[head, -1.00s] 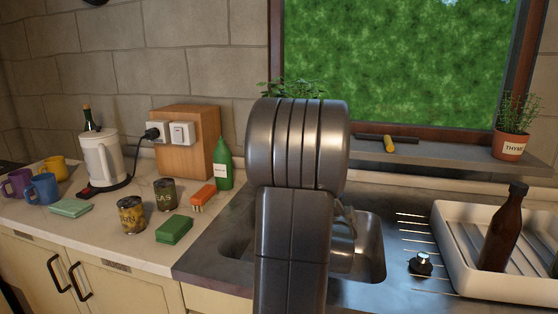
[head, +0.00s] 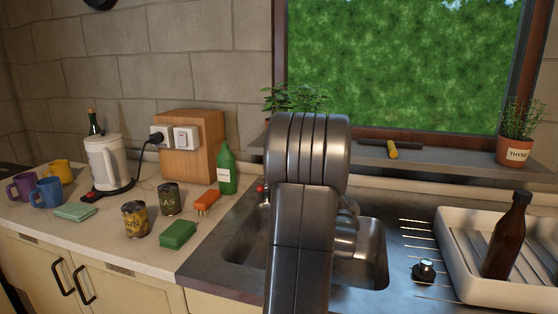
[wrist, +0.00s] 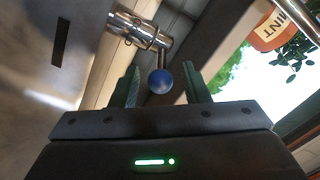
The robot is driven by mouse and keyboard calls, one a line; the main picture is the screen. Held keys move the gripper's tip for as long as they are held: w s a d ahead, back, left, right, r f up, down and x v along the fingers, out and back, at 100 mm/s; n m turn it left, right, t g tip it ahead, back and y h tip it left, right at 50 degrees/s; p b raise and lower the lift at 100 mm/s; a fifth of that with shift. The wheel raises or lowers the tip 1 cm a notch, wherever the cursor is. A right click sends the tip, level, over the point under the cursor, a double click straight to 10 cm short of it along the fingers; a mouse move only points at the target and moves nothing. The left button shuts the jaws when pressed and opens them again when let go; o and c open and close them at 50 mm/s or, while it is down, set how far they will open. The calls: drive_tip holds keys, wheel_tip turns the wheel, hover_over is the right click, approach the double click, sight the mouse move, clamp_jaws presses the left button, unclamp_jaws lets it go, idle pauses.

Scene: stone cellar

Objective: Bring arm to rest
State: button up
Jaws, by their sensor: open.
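My arm (head: 301,220) rises in front of the sink in the head view and hides my gripper there. In the wrist view my gripper (wrist: 160,78) is open, its two dark fingers apart. A blue ball knob (wrist: 160,82) on a metal stem shows between the fingers in the picture. The stem joins a metal tap fitting (wrist: 140,28). I cannot tell whether the fingers touch the knob. No object is held. In the head view a red knob (head: 262,188) shows just left of my arm.
The sink basin (head: 372,258) lies behind my arm. A drying rack (head: 462,270) with a brown bottle (head: 507,235) stands right. A green bottle (head: 226,170), cans, mugs and a kettle (head: 104,163) stand left. A mint pot (wrist: 275,32) is near in the wrist view.

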drive_tip(key=b+v, duration=0.2)
drive_tip(key=v, duration=1.1)
drive_tip(key=p+x, duration=0.2)
drive_tip(key=x, duration=1.1)
drive_tip(key=shift+w+r+p, duration=0.25)
drive_tip(key=shift+p, duration=0.35)
drive_tip(key=shift+a+r+m+h+p, duration=0.1)
drive_tip(key=shift+a+m+h+p, duration=0.2)
drive_tip(key=shift+p, duration=0.6)
drive_tip(key=h+p, duration=0.1)
drive_tip(key=p, duration=0.1)
drive_tip(key=m+h+p, duration=0.1)
drive_tip(key=p, duration=0.1)
drive_tip(key=shift+a+g, duration=0.25)
drive_tip(key=shift+g, duration=0.15)
drive_tip(key=shift+w+a+m+h+p, duration=0.1)
drive_tip(key=shift+m+h+p, duration=0.2)
drive_tip(key=shift+p, duration=0.25)
drive_tip(key=shift+a+g+h+p, duration=0.15)
drive_tip(key=shift+g+h+p, duration=0.15)
drive_tip(key=shift+p, duration=0.5)
